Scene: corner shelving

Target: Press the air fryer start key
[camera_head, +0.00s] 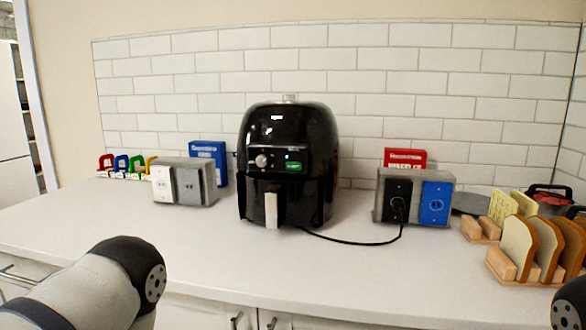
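A black air fryer (288,150) stands upright near the middle of the white counter. Its front panel has a silver knob (262,161) and, to the right of it, a green lit key (293,166) with lettering too small to read. A silver drawer handle (271,210) is below the panel. Part of an arm of mine shows at the lower left and a small part of another at the lower right edge. Both are well apart from the air fryer. Neither gripper is in view.
A black cord runs from the air fryer to an outlet box (414,196) on the right. Another outlet box (184,182) stands to the left. Bread slices (518,245) in wooden racks are at the right. The counter (230,250) in front of the air fryer is clear.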

